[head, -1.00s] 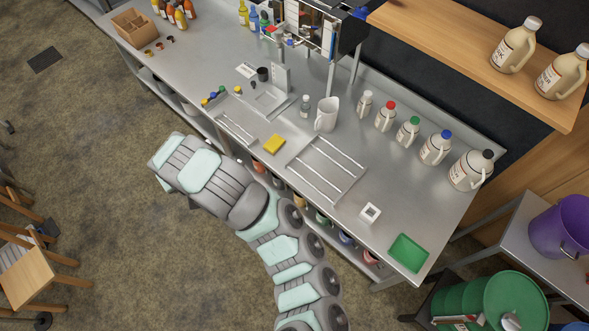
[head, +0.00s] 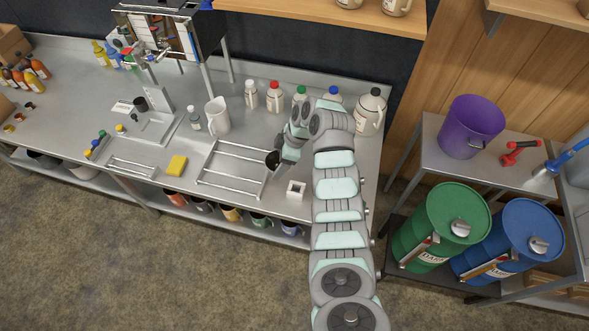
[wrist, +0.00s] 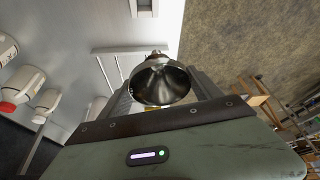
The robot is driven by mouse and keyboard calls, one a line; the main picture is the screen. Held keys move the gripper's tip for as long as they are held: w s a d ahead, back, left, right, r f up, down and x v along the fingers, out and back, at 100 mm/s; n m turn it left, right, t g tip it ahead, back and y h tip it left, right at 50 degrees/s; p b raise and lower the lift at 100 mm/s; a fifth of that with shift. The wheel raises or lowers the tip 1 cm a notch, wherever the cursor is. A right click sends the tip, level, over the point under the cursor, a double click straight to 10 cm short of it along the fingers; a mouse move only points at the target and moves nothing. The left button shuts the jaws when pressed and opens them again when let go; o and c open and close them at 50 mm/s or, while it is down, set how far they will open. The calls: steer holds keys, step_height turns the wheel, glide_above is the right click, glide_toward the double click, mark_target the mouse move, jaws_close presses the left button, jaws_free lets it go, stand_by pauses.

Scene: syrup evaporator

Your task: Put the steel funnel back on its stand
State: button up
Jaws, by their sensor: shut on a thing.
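The steel funnel (wrist: 162,84) is in my gripper (wrist: 165,98) in the wrist view, its wide shiny mouth facing the camera between the two fingers. In the head view the funnel (head: 272,160) shows as a small dark round mouth at the end of my gripper (head: 280,157), above the counter just right of the drying rack. A small white square block with a square hole, apparently the stand (head: 296,189), sits on the counter near the front edge, a little below and right of the funnel. It also shows at the top of the wrist view (wrist: 144,7). The funnel is apart from it.
The metal rack (head: 232,170) lies left of the gripper, with a yellow sponge (head: 177,165) and white pitcher (head: 217,115) beyond. Several capped jugs (head: 274,95) line the back of the counter. A side table with a purple bucket (head: 470,126) stands right.

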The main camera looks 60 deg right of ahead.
steer(key=s+d+f+n, duration=0.1)
steer(key=s+d+f, duration=0.2)
steer(key=s, duration=0.2)
step_height(320, 180, down, 10)
steer(key=b, duration=0.8)
steer(key=shift+a+r, duration=0.15)
steer(key=shift+r, duration=0.1)
steer(key=shift+b, duration=0.4)
stand_by(0.7)
steer(key=shift+f+b, duration=0.4)
steer(key=shift+b, duration=0.3)
stand_by(0.4)
stand_by(0.3)
steer(key=o, duration=1.6)
steer(key=shift+c, duration=0.2)
steer(key=shift+r, duration=0.1)
